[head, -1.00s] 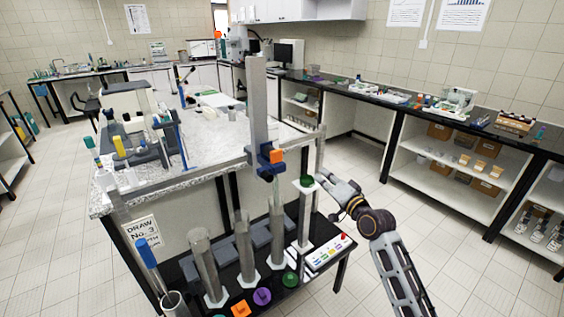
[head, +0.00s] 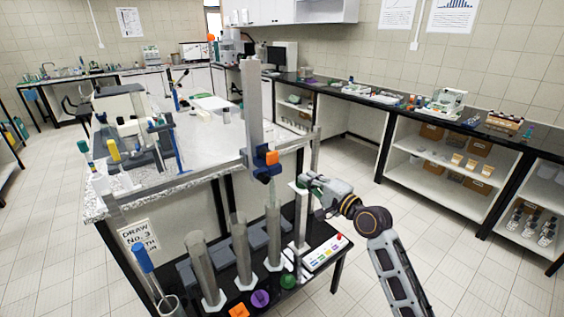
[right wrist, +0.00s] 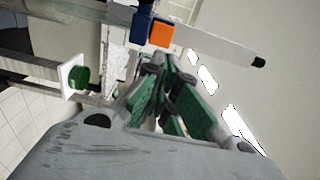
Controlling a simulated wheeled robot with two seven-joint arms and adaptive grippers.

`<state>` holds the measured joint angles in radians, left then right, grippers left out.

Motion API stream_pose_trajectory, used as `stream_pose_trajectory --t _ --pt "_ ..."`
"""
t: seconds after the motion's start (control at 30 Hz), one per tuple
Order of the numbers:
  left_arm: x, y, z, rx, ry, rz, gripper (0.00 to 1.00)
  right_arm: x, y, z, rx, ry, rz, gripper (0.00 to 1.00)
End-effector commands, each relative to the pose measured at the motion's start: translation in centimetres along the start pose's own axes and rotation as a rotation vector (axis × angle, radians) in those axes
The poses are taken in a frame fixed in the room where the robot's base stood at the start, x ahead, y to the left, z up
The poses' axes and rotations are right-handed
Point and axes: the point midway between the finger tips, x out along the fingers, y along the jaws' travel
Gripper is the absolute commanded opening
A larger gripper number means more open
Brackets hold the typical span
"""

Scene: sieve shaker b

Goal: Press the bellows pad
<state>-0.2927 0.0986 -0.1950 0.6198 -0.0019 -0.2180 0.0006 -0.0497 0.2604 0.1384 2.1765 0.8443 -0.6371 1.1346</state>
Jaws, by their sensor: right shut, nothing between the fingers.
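The bellows pad (right wrist: 81,77) is a round green pad on a square white plate, at the left of the right wrist view. In the head view it tops a white post (head: 302,220), where my gripper largely covers it. My right gripper (head: 309,183) is shut and empty, with its fingertips close to the pad in the head view. In the right wrist view its green-padded fingers (right wrist: 165,80) are together, to the right of the pad. I cannot tell whether they touch it. My left gripper is not in view.
A tall grey column (head: 254,115) with an orange and blue clamp (head: 266,160) stands just left of the post. Several clear cylinders (head: 241,255) stand on the low black bench. A panel with coloured buttons (head: 324,252) lies right of the post.

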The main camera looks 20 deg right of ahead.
Motion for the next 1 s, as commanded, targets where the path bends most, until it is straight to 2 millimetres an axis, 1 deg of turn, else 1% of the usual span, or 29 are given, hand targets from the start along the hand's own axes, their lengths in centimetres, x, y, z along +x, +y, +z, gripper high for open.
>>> stream_pose_trajectory --t 0.27,0.47,0.67,1.0 --pt "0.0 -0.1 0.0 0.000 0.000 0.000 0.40 0.1 0.0 0.0 -0.002 0.000 0.000 0.00" --pt "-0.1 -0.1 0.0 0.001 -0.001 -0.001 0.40 0.6 -0.1 0.0 -0.002 0.000 -0.001 0.00" --pt "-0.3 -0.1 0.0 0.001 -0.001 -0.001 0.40 2.0 -0.1 0.0 -0.002 0.000 -0.002 0.00" --pt "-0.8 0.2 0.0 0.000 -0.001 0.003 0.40 5.1 -0.1 0.0 -0.002 0.000 -0.002 0.00"
